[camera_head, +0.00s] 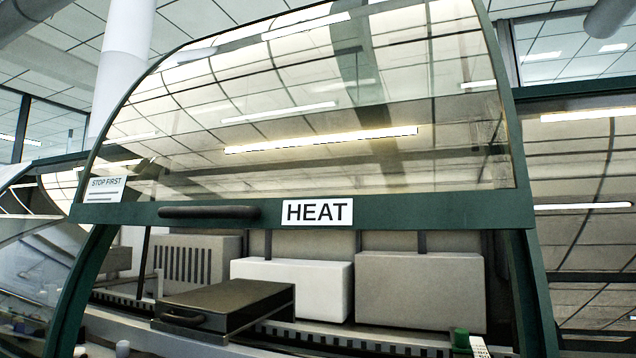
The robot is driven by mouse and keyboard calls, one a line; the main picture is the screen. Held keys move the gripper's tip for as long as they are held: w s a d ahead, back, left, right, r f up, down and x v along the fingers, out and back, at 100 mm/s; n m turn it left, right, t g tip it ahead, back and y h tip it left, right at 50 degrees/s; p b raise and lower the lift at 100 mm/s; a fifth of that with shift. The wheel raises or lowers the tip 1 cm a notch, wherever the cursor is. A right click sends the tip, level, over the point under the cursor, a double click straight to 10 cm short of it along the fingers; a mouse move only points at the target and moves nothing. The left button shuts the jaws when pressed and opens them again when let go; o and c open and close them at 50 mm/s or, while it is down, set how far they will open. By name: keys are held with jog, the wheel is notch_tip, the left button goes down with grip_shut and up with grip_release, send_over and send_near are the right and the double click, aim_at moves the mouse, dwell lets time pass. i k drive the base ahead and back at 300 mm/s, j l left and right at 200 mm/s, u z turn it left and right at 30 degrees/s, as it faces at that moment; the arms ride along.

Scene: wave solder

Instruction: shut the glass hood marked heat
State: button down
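The glass hood (330,110) marked HEAT is raised in the head camera view. Its curved glass reflects the ceiling and lamps. The white HEAT label (317,212) sits on the dark green lower rail (420,215) of the hood. A dark bar handle (209,212) is on the rail, left of the label. The space under the rail is open and shows the machine's inside. A small STOP FIRST label (104,189) is at the glass's lower left corner. My gripper is not in view.
Under the hood are a white box (292,284), a grey box (420,290), a vented grey box (195,262) and a dark flat case (225,305) with a handle, by a toothed conveyor rail (350,340). A green-capped item (461,338) is at the front right. Green frame posts (530,290) flank the opening.

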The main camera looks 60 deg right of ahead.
aim_at(192, 72)
jog(key=j+z, duration=0.1)
jog(key=z, duration=0.9)
jog(key=k+z, duration=0.1)
jog(key=z, duration=0.35)
jog(key=j+z, duration=0.1)
jog(key=z, duration=0.4)
jog(key=k, duration=0.05)
